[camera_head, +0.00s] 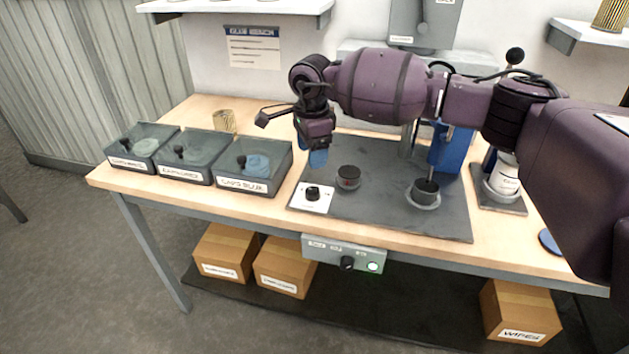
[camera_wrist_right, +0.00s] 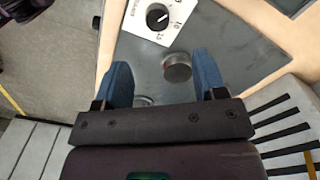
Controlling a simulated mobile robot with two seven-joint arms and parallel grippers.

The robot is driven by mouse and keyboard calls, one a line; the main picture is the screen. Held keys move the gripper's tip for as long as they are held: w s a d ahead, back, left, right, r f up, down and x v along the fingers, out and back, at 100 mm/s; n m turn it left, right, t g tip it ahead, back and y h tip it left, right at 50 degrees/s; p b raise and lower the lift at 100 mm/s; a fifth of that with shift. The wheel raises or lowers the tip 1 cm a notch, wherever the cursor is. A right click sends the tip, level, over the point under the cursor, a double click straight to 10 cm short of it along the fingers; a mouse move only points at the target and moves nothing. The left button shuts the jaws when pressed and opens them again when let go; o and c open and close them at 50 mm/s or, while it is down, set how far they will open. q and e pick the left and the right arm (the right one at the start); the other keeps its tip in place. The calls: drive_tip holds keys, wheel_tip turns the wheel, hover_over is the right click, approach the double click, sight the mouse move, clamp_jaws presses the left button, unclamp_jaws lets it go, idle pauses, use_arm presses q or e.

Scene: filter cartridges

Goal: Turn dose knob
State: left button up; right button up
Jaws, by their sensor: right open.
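The dose knob (camera_head: 313,193) is a small black dial on a white plate at the front left corner of the grey mat. In the right wrist view the dose knob (camera_wrist_right: 157,18) shows its pointer and printed numbers, beyond the fingertips. My right gripper (camera_head: 318,157) hangs over the mat, behind the dial and above it, blue fingers down. In the right wrist view the fingers of my right gripper (camera_wrist_right: 164,72) stand apart with nothing held between them. My left gripper is in neither view.
A dark round puck (camera_head: 348,178) stands right of the dial. A grey cup fixture (camera_head: 424,194) is further right on the mat (camera_head: 385,215). Lidded bins (camera_head: 255,166) line the left. A front panel (camera_head: 343,254) has another black knob and a lit green button.

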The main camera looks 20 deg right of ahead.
sight(312, 190)
wheel_tip(312, 190, down, 11)
drive_tip(key=shift+s+r+b, duration=0.1)
drive_tip(key=shift+s+b, duration=0.05)
drive_tip(key=shift+b, duration=0.5)
drive_tip(key=c, duration=0.9)
